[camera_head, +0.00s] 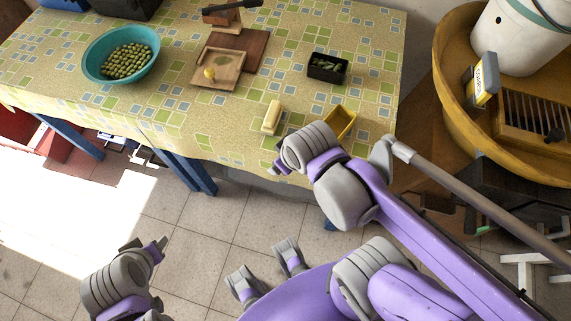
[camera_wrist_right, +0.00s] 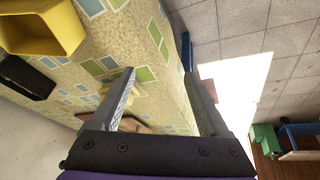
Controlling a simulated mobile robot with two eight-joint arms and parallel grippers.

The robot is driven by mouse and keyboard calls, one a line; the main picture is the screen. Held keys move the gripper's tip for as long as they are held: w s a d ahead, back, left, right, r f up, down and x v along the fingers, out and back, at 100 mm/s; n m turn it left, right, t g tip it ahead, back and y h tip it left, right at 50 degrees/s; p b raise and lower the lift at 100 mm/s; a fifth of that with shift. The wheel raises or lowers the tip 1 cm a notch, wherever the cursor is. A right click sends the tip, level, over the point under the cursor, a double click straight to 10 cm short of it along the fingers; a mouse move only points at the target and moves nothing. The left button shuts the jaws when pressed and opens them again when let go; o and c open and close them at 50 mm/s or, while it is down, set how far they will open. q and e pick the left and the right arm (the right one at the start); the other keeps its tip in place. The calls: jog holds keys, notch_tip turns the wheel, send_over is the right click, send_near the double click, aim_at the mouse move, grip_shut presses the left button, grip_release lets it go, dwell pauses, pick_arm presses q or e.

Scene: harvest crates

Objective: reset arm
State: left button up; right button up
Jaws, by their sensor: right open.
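My right arm reaches in from the right in the head view, and its wrist end, with the right gripper (camera_head: 278,167), is at the table's front edge, just left of the yellow open container. In the right wrist view the right gripper (camera_wrist_right: 160,82) has its two grey fingers wide apart with nothing between them. My left gripper (camera_head: 153,248) is low at the left of the head view, over the tiled floor and clear of the table. It is small and angled there, so its jaw opening cannot be made out. No held thing shows.
The patterned table (camera_head: 170,110) carries a teal bowl (camera_head: 97,50) of green fruit, wooden boards (camera_head: 240,45), a black crate (camera_head: 328,68), a pale yellow block (camera_head: 272,117) and the yellow container (camera_head: 341,121). A round wooden stand (camera_head: 448,95) is at right. Floor (camera_head: 215,235) is clear in front.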

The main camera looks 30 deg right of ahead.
jog(key=m, duration=0.1)
jog(key=s+f+m, duration=0.1)
jog(key=shift+s+a+f+m, duration=0.15)
jog(key=shift+s+a+m, duration=0.1)
jog(key=shift+m, duration=0.05)
notch_tip(320, 180, up, 6)
jog(key=w+p, duration=0.1)
jog(key=p, duration=0.4)
jog(key=shift+w+t, duration=0.2)
jog(key=shift+t, duration=0.2)
jog(key=shift+w, duration=0.1)
